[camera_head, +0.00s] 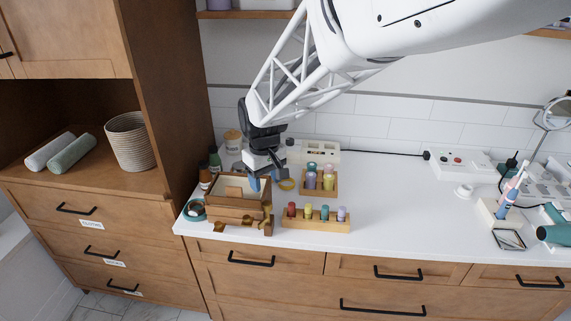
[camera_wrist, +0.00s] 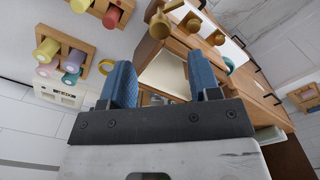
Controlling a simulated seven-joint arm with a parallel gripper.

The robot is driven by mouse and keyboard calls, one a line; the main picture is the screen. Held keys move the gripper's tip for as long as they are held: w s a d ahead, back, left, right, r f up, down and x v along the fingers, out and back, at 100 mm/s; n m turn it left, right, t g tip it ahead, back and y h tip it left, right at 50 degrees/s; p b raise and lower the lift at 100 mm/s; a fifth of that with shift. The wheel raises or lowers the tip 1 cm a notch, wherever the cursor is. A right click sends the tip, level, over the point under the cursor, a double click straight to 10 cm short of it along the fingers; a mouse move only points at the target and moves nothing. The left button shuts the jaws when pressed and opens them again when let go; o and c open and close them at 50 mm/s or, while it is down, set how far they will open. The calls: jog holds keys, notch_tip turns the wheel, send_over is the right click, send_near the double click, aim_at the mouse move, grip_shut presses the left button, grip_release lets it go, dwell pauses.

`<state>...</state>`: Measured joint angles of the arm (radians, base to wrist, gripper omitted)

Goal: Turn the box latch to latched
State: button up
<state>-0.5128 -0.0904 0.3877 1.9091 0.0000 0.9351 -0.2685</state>
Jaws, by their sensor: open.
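A wooden box (camera_head: 226,211) with a pale interior stands at the left end of the white counter. Small brass fittings (camera_head: 246,219) sit along its front side. In the wrist view the box (camera_wrist: 180,47) lies beyond the fingers, and a brass latch-like piece (camera_wrist: 160,26) with a round knob stands out at its edge. Which fitting is the latch, and its exact setting, I cannot tell. My gripper (camera_head: 268,178) is open above the box's back right corner. Its blue fingers (camera_wrist: 161,76) are apart with nothing held between them.
A rack of coloured bottles (camera_head: 316,220) stands close to the right of the box, and a second rack (camera_head: 319,185) is behind it. Brown bottles (camera_head: 205,177) stand behind left, a teal roll (camera_head: 194,210) at the left edge. The counter's middle (camera_head: 400,205) is clear.

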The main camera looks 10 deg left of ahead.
aim_at(267, 203)
jog(key=shift+f, duration=0.1)
jog(key=shift+f, duration=3.85)
jog(key=c, duration=0.9)
